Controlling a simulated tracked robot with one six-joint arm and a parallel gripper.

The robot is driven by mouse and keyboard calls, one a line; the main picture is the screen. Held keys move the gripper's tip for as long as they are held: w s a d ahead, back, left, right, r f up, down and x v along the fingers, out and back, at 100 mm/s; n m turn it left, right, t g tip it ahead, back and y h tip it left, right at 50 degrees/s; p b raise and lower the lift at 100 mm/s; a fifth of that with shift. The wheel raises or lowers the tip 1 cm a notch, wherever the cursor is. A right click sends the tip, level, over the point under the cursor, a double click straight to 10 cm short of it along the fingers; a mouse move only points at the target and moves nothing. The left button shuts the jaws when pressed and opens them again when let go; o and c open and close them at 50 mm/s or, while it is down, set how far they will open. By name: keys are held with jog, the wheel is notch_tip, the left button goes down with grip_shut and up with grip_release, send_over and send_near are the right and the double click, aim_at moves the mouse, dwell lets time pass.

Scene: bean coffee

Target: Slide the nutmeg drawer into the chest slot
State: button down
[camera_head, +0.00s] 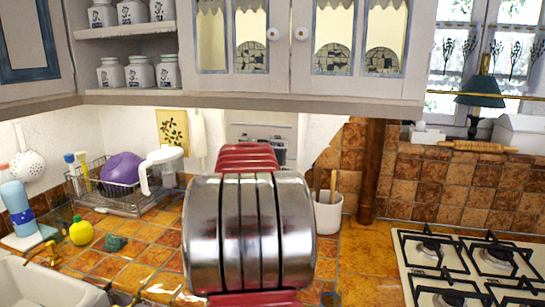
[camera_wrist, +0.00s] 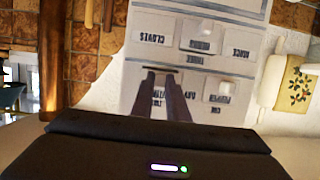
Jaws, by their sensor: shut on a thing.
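The spice chest (camera_wrist: 180,12) is upside down in the wrist view, a pale grey block with labelled drawer fronts and white knobs. My gripper (camera_wrist: 167,72) reaches to the chest front, with two dark fingers close together. It is shut on a drawer front that I take to be the nutmeg drawer. The knob is hidden between the fingertips, and the label near them is too blurred to read surely. How far the drawer is into its slot cannot be told. In the head view the chest (camera_head: 262,122) is partly visible at the back wall, and my arm hides the gripper.
A white utensil pot (camera_head: 328,213) stands right of the chest. A white jug (camera_head: 163,168) and a dish rack (camera_head: 118,195) stand to the left. The stove (camera_head: 455,265) is at the right. Wall cabinets (camera_head: 300,50) hang above. A yellow lemon-shaped bottle (camera_head: 81,231) is at front left.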

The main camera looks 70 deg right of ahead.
jog(key=shift+d, duration=0.25)
dwell(0.3)
jog(key=c, duration=1.6)
grip_release()
jog(key=shift+c, duration=0.2)
jog(key=shift+a, duration=0.1)
jog(key=v, duration=1.3)
jog(key=shift+a, duration=0.3)
